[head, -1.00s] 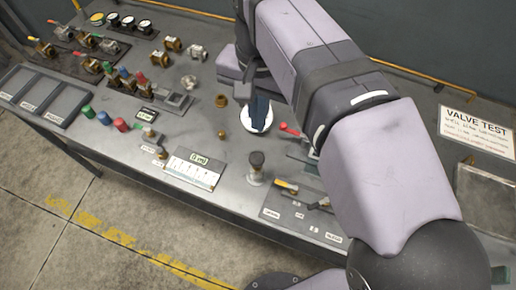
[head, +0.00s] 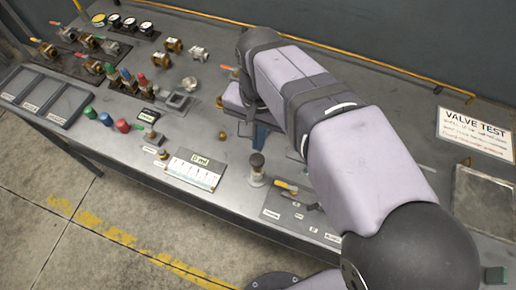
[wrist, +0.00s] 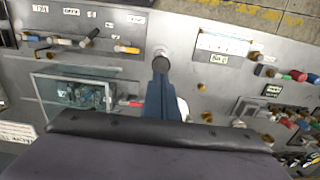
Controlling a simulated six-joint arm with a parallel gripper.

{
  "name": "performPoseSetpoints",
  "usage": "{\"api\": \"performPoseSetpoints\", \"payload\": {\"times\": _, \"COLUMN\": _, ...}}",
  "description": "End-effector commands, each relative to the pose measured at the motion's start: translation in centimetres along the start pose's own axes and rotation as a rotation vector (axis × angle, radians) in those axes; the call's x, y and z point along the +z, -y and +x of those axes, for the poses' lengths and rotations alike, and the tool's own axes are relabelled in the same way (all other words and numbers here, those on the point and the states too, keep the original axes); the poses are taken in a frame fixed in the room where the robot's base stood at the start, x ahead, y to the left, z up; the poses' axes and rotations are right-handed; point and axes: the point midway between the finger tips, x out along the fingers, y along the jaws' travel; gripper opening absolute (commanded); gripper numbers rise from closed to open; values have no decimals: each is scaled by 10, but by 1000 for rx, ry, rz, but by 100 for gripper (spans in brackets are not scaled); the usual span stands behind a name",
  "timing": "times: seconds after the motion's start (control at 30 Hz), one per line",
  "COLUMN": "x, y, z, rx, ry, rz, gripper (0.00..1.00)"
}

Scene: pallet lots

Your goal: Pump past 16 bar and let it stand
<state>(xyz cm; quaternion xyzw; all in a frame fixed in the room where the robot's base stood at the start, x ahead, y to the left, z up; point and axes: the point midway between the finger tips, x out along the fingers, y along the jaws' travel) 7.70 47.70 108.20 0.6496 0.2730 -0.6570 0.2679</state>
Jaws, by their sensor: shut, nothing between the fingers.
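A dark round knob on a pale upright post (head: 256,168) stands near the bench's front edge; I take it for the pump. The knob also shows in the wrist view (wrist: 160,63). My gripper (head: 260,136) has its blue fingers shut and empty, pointing down just behind the knob. In the wrist view the blue fingers (wrist: 162,92) run up to just below the knob; I cannot tell whether they touch it. A white round piece (wrist: 182,106), perhaps a gauge, is mostly hidden behind the fingers there. No pressure reading is legible.
Left of the knob lies a white marked card (head: 193,172). Right of it is a plate with a yellow-handled valve (head: 287,187). Colored caps (head: 105,118), trays (head: 60,103) and brass valves stand farther left. A VALVE TEST sign (head: 474,130) is at right.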

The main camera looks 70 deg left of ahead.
Motion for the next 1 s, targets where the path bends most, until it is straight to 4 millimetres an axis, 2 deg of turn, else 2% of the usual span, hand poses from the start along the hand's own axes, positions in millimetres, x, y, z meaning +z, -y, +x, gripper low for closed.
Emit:
{"api": "performPoseSetpoints", "payload": {"times": 0.2, "x": 1, "y": 0, "z": 34, "rx": 3, "ry": 3, "rz": 0, "gripper": 0}}
{"api": "performPoseSetpoints", "payload": {"times": 0.4, "x": 1, "y": 0, "z": 54, "rx": 2, "ry": 3, "rz": 0, "gripper": 0}}
{"api": "performPoseSetpoints", "payload": {"times": 0.6, "x": 0, "y": 0, "z": 61, "rx": 0, "ry": 1, "rz": 0, "gripper": 0}}
{"api": "performPoseSetpoints", "payload": {"times": 0.9, "x": 0, "y": 0, "z": 62, "rx": 0, "ry": 0, "rz": 0, "gripper": 0}}
{"api": "performPoseSetpoints", "payload": {"times": 1.0, "x": 0, "y": 0, "z": 70, "rx": 1, "ry": 1, "rz": 0, "gripper": 0}}
